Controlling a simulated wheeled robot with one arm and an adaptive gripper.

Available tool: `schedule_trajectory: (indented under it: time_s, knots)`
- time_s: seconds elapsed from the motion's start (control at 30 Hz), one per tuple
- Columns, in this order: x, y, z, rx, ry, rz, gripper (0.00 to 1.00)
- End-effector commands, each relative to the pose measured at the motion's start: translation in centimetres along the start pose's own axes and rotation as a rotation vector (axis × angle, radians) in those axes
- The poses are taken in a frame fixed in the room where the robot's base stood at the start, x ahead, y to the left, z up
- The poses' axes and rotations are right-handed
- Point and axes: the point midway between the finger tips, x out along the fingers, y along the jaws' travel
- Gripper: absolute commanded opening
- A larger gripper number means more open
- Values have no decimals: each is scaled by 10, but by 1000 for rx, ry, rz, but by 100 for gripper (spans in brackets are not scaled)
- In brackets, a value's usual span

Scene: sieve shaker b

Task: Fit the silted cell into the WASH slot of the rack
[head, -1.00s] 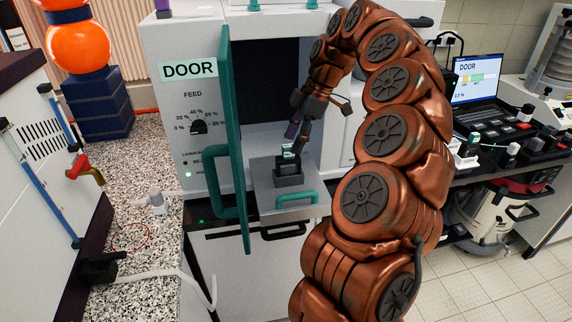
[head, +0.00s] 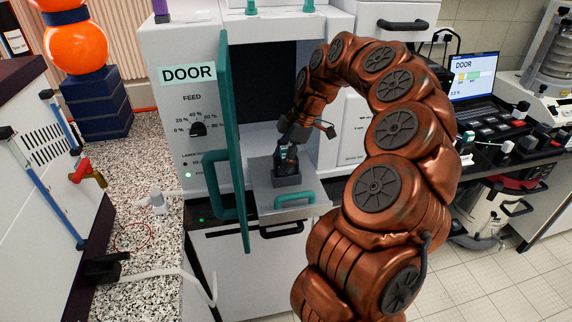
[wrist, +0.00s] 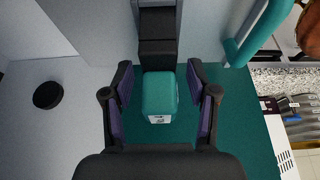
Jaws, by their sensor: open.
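A small teal-topped cell with a white label (wrist: 158,97) is between the two spread fingers of my gripper (wrist: 160,98) in the wrist view. Gaps show on both sides, so the fingers are beside it and not closed on it. I cannot tell whether this cell is silted. I cannot make out a rack or a slot marked WASH.
The open teal-edged door (head: 232,130) of the white machine (head: 187,110) stands close left of the tray. A laptop (head: 475,78) reading DOOR and a dark control bench (head: 510,140) are at right.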

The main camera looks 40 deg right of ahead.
Motion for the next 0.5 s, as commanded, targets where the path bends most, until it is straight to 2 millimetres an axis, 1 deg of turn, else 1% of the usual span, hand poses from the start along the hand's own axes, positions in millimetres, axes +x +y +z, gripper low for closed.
schedule_trajectory:
  time_s: [0.23, 0.5]
  knots:
    - [1, 0, 0, 0, 0, 1, 57]
    - [1, 0, 0, 0, -1, 0, 29]
